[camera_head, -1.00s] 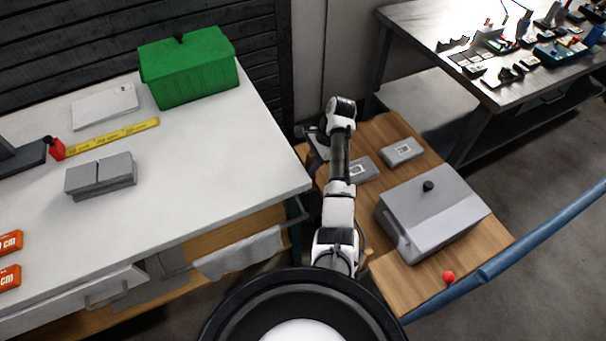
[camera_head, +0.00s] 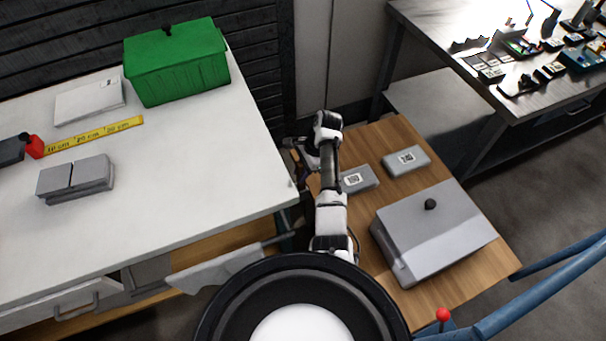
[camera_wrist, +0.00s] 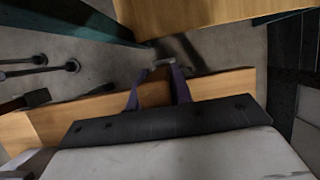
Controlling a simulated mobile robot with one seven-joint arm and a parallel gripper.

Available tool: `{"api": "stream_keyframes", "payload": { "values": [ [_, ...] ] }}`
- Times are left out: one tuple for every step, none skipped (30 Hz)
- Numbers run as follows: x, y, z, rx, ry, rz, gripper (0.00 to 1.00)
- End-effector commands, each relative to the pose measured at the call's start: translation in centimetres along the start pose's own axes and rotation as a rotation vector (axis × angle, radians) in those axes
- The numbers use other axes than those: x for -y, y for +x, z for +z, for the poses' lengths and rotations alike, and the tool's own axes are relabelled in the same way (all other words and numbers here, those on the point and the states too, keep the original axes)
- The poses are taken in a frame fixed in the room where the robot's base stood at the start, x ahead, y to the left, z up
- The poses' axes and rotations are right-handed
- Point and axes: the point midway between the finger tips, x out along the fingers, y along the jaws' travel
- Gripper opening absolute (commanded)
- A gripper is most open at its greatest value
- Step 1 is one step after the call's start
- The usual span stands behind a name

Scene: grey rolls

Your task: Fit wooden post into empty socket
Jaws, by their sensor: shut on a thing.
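My gripper (camera_wrist: 157,88) shows in the wrist view with its two dark purple fingers on either side of a short brown piece, which looks like the wooden post (camera_wrist: 155,96). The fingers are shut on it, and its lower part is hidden. In the head view my gripper (camera_head: 302,178) is small and dark, in the gap between the white worktable and the low wooden table. The post cannot be made out there. I cannot pick out an empty socket in either view.
The white worktable (camera_head: 190,185) holds a green lidded box (camera_head: 180,70), grey blocks (camera_head: 75,178) and a yellow ruler strip (camera_head: 95,134). The wooden table (camera_head: 395,132) holds two small grey boxes (camera_head: 407,160) and a large grey box (camera_head: 430,235). Blue rail (camera_head: 545,285) at right.

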Motion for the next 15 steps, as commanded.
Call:
{"api": "stream_keyframes", "payload": {
  "values": [
    [0.04,0.0,0.01,-0.001,-0.001,-0.001,0.0],
    [0.04,-0.06,0.04,-0.001,-0.001,-0.001,0.0],
    [0.04,-0.11,0.06,-0.001,-0.001,-0.001,0.0],
    [0.04,-0.11,0.06,-0.001,-0.001,-0.001,0.0],
    [0.04,-0.11,0.06,-0.001,-0.001,-0.001,0.0],
    [0.04,-0.11,0.06,-0.001,-0.001,-0.001,0.0],
    [0.04,-0.08,0.05,-0.001,-0.001,-0.001,0.0],
    [0.04,-0.02,0.03,0.0,-0.001,-0.001,0.0],
    [0.04,0.1,-0.02,0.0,-0.001,-0.001,0.0],
    [0.04,0.13,-0.04,0.0,-0.001,-0.001,0.23],
    [0.04,0.09,-0.03,-0.001,-0.001,-0.001,0.27],
    [0.04,0.09,-0.03,-0.001,-0.001,-0.001,0.32],
    [0.04,0.09,-0.03,-0.001,-0.001,-0.001,0.36],
    [0.04,0.09,-0.03,-0.001,-0.001,-0.001,0.4],
    [0.04,0.09,-0.03,-0.001,-0.001,-0.001,0.43]
  ]
}}
